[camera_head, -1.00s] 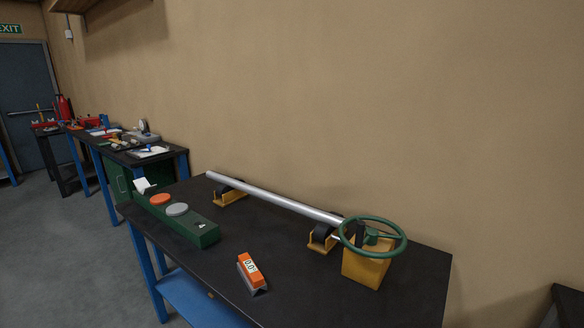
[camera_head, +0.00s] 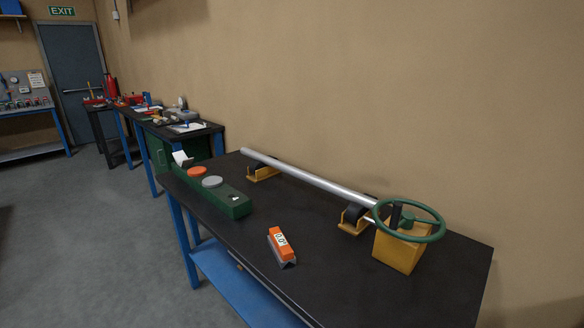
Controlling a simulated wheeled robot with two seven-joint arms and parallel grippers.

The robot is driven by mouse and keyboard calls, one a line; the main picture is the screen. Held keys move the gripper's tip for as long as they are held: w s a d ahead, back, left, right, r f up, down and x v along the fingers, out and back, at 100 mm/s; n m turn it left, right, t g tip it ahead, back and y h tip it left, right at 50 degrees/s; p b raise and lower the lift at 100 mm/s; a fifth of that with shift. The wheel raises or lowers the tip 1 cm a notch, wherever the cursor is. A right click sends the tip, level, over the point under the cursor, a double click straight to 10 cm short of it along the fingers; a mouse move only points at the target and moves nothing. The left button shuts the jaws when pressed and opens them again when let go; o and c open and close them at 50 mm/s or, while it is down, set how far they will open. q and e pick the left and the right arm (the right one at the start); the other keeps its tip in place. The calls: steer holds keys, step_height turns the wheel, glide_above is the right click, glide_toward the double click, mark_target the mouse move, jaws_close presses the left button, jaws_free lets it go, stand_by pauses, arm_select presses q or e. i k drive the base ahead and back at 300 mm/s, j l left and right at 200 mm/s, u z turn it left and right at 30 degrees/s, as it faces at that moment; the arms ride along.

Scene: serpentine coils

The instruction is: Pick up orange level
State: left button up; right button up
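The orange level (camera_head: 276,241) is a small orange block with a white display face. It sits on a grey base near the front middle of the black table (camera_head: 340,290). Neither of my grippers shows in the head view.
Behind the level, a silver pipe (camera_head: 310,180) lies on yellow roller stands (camera_head: 353,220). A green handwheel (camera_head: 409,220) tops a yellow box (camera_head: 397,252) at the right. A green box (camera_head: 228,201) with orange and grey discs stands at the left. Open floor (camera_head: 100,240) lies left of the table.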

mark_target(283, 254)
steer(key=j, duration=0.3)
steer(key=i+j, duration=0.1)
steer(key=j, duration=0.2)
steer(key=j+z, duration=0.15)
steer(key=z, duration=0.25)
steer(key=j+z, duration=0.1)
steer(key=z, duration=0.25)
steer(key=j+z, duration=0.15)
steer(key=z, duration=0.25)
steer(key=j+z, duration=0.15)
steer(key=z, duration=0.25)
